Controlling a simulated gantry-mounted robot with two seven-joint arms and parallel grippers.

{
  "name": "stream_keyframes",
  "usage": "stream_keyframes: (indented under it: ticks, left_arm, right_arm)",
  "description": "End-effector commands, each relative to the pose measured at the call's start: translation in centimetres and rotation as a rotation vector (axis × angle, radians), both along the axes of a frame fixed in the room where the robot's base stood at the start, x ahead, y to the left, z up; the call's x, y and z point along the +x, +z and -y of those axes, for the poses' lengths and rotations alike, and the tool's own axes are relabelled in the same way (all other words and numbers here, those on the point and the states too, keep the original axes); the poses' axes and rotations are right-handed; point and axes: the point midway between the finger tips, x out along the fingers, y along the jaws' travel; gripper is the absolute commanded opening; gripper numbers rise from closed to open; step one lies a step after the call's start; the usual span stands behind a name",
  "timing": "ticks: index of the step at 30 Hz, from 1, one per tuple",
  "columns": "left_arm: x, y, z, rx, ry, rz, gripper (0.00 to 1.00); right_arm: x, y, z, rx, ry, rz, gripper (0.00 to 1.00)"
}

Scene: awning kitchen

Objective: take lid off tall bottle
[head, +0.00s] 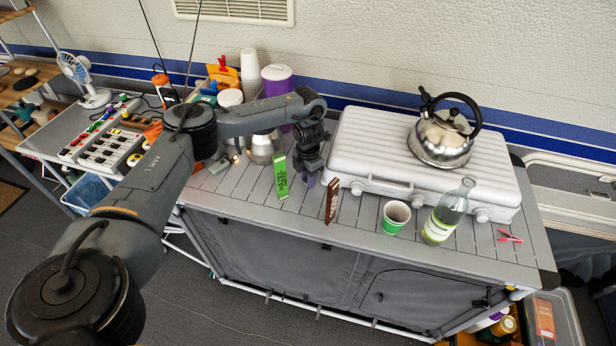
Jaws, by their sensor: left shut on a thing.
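A tall clear glass bottle (447,211) with a pale green label stands upright near the front edge of the slatted table. Its neck looks bare, but it is too small to tell whether a lid is on it. My left gripper (309,177) points down over the table, well to the left of the bottle. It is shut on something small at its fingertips. A bit of purple shows there, too small to tell what it is. My right gripper is out of view.
A green box (281,176), a brown bar (332,201) and a green cup (396,217) stand along the table (270,212). Behind the bottle is a white stove case (365,143) with a kettle (441,136) on it. Red tongs or a peg (510,236) lie right.

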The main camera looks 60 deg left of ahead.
Motion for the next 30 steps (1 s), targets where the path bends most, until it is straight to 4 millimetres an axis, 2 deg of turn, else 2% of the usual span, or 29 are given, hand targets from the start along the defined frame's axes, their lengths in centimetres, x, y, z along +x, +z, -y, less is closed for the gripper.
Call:
stream_keyframes:
  ticks: [1, 6, 17, 23, 30]
  left_arm:
    - [0.0, -0.1, 0.0, 0.0, 0.0, -0.001, 0.32]
    - [0.0, -0.1, 0.0, 0.0, 0.0, 0.0, 0.56]
    - [0.0, 0.3, 0.0, 0.0, 0.0, 0.001, 0.56]
    - [0.1, 2.7, 0.0, -0.001, 0.0, 0.003, 0.56]
    - [0.1, 7.7, 0.0, 0.001, -0.001, 0.003, 0.56]
  right_arm:
    - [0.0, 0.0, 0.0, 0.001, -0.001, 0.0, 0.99]
    - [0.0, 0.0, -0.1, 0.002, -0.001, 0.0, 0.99]
    - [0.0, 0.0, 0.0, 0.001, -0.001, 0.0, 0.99]
    - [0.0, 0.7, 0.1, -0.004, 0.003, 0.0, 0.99]
    - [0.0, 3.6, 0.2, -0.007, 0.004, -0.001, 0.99]
